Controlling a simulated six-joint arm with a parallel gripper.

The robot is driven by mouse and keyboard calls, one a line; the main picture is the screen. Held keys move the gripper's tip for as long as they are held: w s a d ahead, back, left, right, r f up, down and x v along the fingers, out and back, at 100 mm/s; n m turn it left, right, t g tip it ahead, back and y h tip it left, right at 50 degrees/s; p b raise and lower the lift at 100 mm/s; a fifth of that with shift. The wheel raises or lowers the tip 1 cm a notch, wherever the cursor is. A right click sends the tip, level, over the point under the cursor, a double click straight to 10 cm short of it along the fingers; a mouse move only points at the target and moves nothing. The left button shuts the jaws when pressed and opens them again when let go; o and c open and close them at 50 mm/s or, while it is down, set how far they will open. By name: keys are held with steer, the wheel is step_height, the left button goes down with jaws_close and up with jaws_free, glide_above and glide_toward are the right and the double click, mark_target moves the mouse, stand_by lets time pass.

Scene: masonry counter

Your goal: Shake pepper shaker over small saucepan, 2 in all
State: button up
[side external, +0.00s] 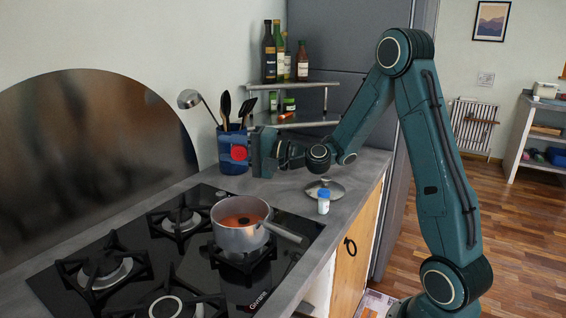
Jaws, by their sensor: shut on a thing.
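My gripper (250,152) is shut at the end of my arm, level and pointing left. It holds what looks like the pepper shaker (239,153). Only a round red end of it shows clearly, in front of the blue utensil crock, and my jaws hide much of the rest. The small saucepan (226,238) stands on the front right burner, lower in the picture than my gripper. It holds an orange-red liquid with a dark patch in it, and its handle points right.
A white shaker with a blue cap (323,206) stands on the counter by a metal lid (332,187). The blue crock (233,167) holds a ladle and dark utensils. A corner shelf (305,84) carries bottles. The other burners are empty.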

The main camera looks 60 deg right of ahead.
steer(key=shift+r, duration=0.45)
steer(key=shift+m, duration=0.6)
steer(key=shift+f+m+g, duration=0.15)
steer(key=shift+m+g, duration=0.75)
steer(key=shift+m, duration=0.7)
steer(key=m+g, duration=0.2)
steer(key=m, duration=0.1)
steer(key=shift+s+a+f+m, duration=0.15)
steer(key=shift+s+a+m, duration=0.05)
steer(key=shift+m, duration=0.1)
steer(key=m, duration=0.1)
steer(key=m+g+y, duration=0.1)
steer(key=m, duration=0.1)
steer(key=shift+s+a+g, duration=0.3)
steer(key=shift+a+g, duration=0.05)
steer(key=shift+g, duration=0.05)
steer(key=shift+s+a+r+m+g+y, duration=0.2)
steer(key=shift+m+g+y, duration=0.3)
steer(key=shift+m, duration=0.4)
steer(key=shift+s+a+r+m+g+y, duration=0.1)
steer(key=shift+s+a+m+g+y, duration=0.25)
steer(key=shift+m, duration=0.55)
steer(key=shift+w+d, duration=0.1)
steer(key=shift+w, duration=0.05)
